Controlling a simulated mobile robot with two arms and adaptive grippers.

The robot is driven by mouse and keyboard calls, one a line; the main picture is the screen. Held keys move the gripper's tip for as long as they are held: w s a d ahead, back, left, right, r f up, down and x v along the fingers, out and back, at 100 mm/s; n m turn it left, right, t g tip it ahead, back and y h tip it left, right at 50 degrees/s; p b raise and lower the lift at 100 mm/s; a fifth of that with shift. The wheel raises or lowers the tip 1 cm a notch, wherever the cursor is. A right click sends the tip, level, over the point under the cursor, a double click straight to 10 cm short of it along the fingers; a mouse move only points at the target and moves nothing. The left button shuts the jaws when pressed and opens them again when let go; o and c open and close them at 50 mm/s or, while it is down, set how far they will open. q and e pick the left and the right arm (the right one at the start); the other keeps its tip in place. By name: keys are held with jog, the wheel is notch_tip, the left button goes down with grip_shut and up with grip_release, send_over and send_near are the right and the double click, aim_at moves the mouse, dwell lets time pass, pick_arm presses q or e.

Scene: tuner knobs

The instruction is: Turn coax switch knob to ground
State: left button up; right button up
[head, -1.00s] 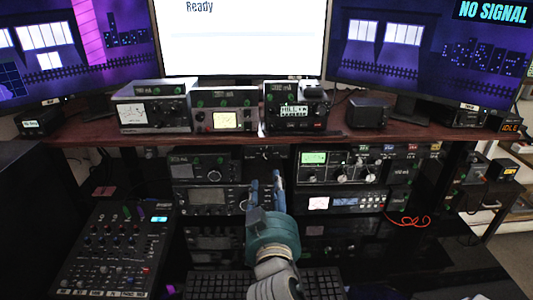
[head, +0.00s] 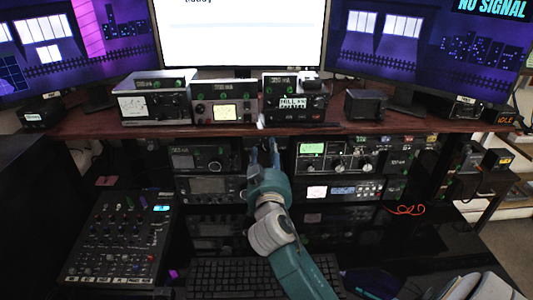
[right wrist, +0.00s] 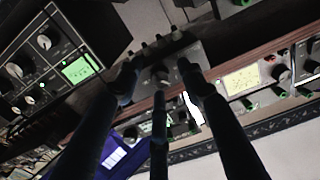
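The coax switch is a small grey box under the wooden shelf, seen in the right wrist view (right wrist: 185,52) with a row of connectors along one edge. Its knob (right wrist: 160,74) is a small grey round shape on the box's face. My right gripper (head: 263,152) reaches up to the gap between the two equipment stacks, just below the shelf edge. In the right wrist view its fingers (right wrist: 159,84) are spread around the knob, open; contact cannot be told. The knob's pointer and position labels are too small to read. My left gripper is not in view.
Radio units stand close on the left (head: 208,187) and right (head: 340,160) of my right gripper. The shelf (head: 225,128) runs above it with several meters on top. A keyboard (head: 225,278) and a mixer (head: 120,240) lie below. A red cable (head: 405,210) lies at the right.

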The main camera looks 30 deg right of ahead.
jog(key=c, duration=0.8)
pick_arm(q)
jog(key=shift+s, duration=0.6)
pick_arm(e)
grip_shut()
jog(key=n+p, duration=0.1)
jog(key=n, duration=0.3)
jog(key=shift+p, duration=0.35)
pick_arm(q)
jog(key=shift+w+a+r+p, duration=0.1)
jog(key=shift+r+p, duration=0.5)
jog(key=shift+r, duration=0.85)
pick_arm(e)
jog(key=shift+f+n, duration=0.2)
jog(key=shift+n, duration=1.6)
jog(key=shift+f, duration=0.1)
jog(key=o, duration=0.7)
grip_release()
jog(key=shift+s, duration=0.1)
jog(key=shift+o, duration=0.5)
